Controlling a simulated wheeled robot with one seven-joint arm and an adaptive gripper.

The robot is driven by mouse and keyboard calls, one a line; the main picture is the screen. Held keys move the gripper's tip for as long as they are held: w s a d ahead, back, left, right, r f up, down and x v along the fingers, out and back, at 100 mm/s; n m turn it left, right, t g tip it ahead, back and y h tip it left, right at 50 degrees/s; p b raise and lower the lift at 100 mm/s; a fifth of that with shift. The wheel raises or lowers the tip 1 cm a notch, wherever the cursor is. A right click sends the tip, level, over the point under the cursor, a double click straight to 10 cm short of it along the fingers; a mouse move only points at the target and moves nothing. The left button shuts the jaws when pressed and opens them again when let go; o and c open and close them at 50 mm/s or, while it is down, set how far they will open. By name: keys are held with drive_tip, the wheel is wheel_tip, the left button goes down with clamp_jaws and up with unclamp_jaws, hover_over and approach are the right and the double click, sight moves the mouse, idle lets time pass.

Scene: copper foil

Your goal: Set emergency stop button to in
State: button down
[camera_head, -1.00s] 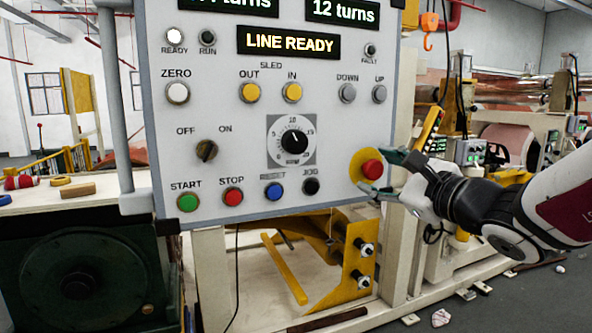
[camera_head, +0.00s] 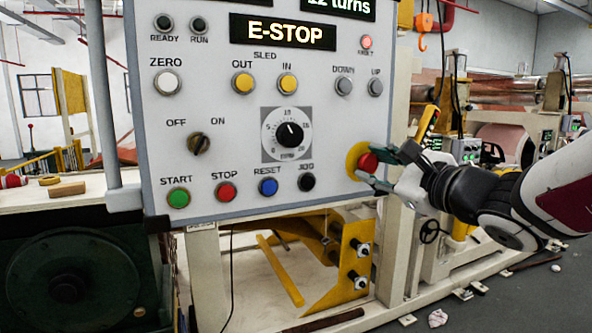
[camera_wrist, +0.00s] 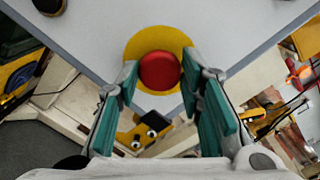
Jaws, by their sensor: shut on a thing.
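The emergency stop button is a red mushroom head (camera_head: 368,162) on a yellow round plate (camera_head: 354,155) at the lower right of the grey control panel (camera_head: 235,130). In the wrist view the red head (camera_wrist: 159,70) sits between the tips of my gripper's two green-padded fingers (camera_wrist: 160,82). My gripper (camera_head: 381,166) comes in from the right, its fingers around the red head and shut on it. The display (camera_head: 283,33) reads "E-STOP". The fault lamp (camera_head: 365,42) is lit red, and the ready lamp (camera_head: 165,23) is dark.
Stop (camera_head: 225,192), reset (camera_head: 268,187) and jog (camera_head: 307,182) buttons sit left of the emergency stop. A dial (camera_head: 288,134) is above them.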

drive_tip(key=shift+a, duration=0.1)
drive_tip(key=c, duration=1.1)
unclamp_jaws()
drive_tip(key=shift+w+a, duration=0.1)
drive_tip(key=shift+s+d, duration=0.3)
drive_tip(key=shift+s, duration=0.2)
drive_tip(key=v, duration=1.1)
